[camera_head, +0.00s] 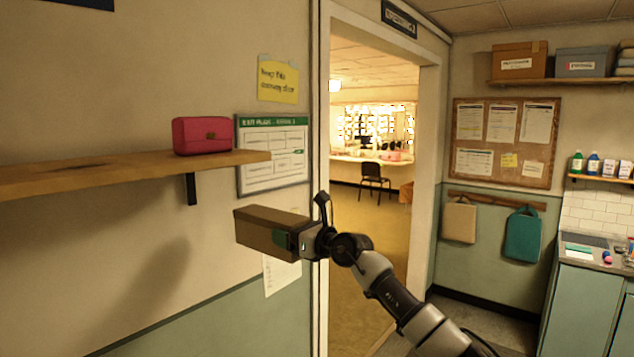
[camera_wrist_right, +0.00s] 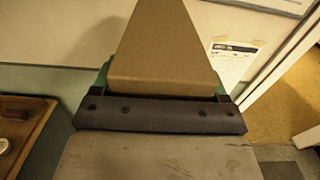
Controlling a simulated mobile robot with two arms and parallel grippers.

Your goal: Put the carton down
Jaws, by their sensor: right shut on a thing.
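A brown carton (camera_head: 270,228) is held in the air in front of the wall, below and to the right of the wooden shelf (camera_head: 120,173). My right gripper (camera_head: 296,241) is shut on the carton's near end, with the arm coming in from the lower right. The right wrist view shows the carton (camera_wrist_right: 165,55) sticking out beyond the gripper (camera_wrist_right: 160,100), with green finger parts at its sides. The carton touches nothing but the gripper, as far as I can see. My left gripper is not in view.
An open doorway (camera_head: 375,180) is right of the carton. A dark wooden surface (camera_wrist_right: 22,130) with a round item shows lower left in the wrist view.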

